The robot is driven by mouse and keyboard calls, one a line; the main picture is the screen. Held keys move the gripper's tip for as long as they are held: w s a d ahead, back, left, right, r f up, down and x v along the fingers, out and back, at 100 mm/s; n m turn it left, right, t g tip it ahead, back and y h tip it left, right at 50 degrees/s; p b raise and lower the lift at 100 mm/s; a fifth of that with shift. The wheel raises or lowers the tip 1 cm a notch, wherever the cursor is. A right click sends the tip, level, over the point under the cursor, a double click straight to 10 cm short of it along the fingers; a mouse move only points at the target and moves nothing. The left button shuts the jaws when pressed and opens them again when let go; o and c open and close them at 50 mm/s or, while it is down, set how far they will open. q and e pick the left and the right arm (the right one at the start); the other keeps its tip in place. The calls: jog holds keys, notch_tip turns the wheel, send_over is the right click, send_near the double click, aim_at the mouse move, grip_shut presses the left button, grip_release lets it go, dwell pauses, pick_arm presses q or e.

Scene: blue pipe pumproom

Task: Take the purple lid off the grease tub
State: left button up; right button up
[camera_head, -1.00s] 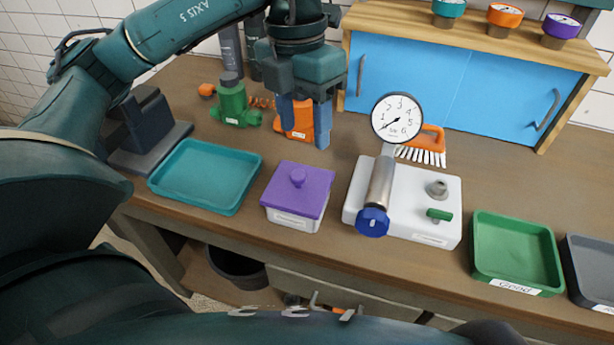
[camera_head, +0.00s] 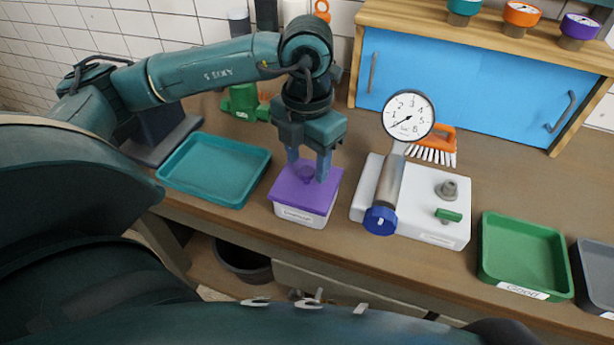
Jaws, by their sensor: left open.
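The grease tub (camera_head: 300,217) is a white box with a label on its front, standing on the bench left of the pressure gauge unit. Its purple lid (camera_head: 290,193) sits on top, with a round purple knob (camera_head: 306,174) in the middle. My left gripper (camera_head: 308,172) points down over the lid, its two blue fingers apart on either side of the knob. I cannot tell whether the fingers touch the knob or lid. My right gripper is not in view.
A teal tray (camera_head: 214,170) lies left of the tub. A white base (camera_head: 430,212) with a dial gauge (camera_head: 408,115) stands close on the right. Beyond it are a green tray (camera_head: 523,255) and a grey tray (camera_head: 598,275). A blue cabinet (camera_head: 460,90) stands behind.

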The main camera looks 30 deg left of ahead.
pick_arm(q)
jog(key=shift+f, duration=0.8)
jog(key=shift+c, duration=0.4)
jog(key=c, duration=1)
jog(key=shift+o, duration=0.2)
jog(key=shift+r, duration=0.1)
